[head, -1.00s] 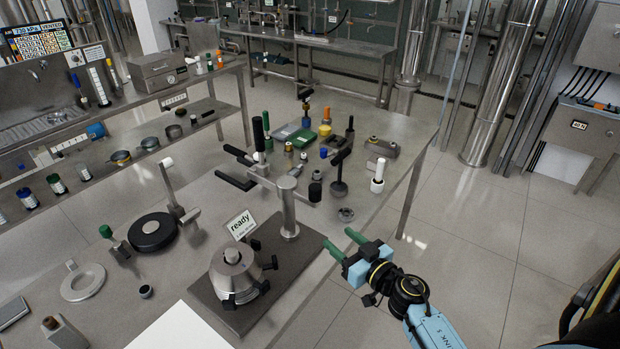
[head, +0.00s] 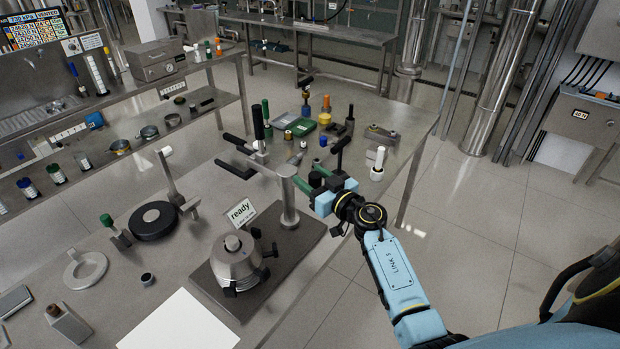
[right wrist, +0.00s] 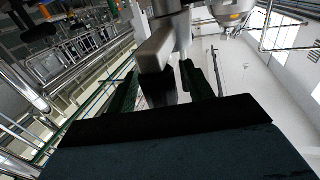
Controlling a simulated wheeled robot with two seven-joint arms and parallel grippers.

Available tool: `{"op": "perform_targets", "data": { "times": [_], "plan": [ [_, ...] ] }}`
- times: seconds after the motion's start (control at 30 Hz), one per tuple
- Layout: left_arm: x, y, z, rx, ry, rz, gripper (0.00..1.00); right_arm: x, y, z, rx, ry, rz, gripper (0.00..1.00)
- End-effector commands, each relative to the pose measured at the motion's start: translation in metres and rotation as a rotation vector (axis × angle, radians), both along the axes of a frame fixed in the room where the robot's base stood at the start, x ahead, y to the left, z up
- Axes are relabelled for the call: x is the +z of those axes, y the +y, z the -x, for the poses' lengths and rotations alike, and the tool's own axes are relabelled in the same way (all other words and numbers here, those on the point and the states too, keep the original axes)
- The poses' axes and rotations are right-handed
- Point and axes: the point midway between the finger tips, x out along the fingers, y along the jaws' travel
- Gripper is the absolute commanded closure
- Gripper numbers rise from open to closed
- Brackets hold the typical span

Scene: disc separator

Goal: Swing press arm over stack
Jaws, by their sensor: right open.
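The press stands on a dark base plate (head: 318,232), with a steel post (head: 290,205) and a press arm (head: 272,168) reaching from the post top toward the back left. Black handles (head: 236,170) are at the arm's far end. The stack (head: 236,258), a cone-shaped metal body with dark clamps round it, sits on the plate in front of the post; the arm is not over it. My right gripper (head: 307,181) is open, its green fingers just right of the post top. In the right wrist view, a grey bar (right wrist: 157,50) shows between the fingers (right wrist: 158,85); contact is unclear.
A "ready" sign (head: 241,212) stands behind the stack. A black disc (head: 153,220) and a pale ring (head: 86,269) lie to the left. A white cylinder (head: 377,165) and several bottles and tools stand behind. A white sheet (head: 180,322) lies in front.

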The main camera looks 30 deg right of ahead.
Motion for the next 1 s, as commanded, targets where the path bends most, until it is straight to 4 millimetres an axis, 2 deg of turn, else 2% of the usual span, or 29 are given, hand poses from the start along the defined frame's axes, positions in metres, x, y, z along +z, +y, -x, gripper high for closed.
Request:
{"op": "perform_targets", "data": {
  "times": [0.13, 0.43, 0.8, 1.0],
  "plan": [
    [-0.0022, 0.0002, -0.0002, 0.000, 0.000, 0.000, 0.64, 0.0001, 0.0015, -0.0088, 0.000, -0.001, -0.001, 0.48],
    [-0.0019, 0.0002, -0.0011, 0.000, -0.002, -0.001, 0.64, 0.0001, 0.0016, -0.0098, 0.000, 0.000, -0.001, 0.50],
    [-0.0019, 0.0002, -0.0025, 0.000, -0.004, 0.000, 0.64, 0.0001, 0.0015, -0.0095, 0.000, 0.000, -0.001, 0.98],
    [-0.0021, 0.0002, -0.0028, 0.001, -0.004, 0.000, 0.64, 0.0000, 0.0019, -0.0099, 0.004, 0.000, 0.000, 1.00]
  ]
}}
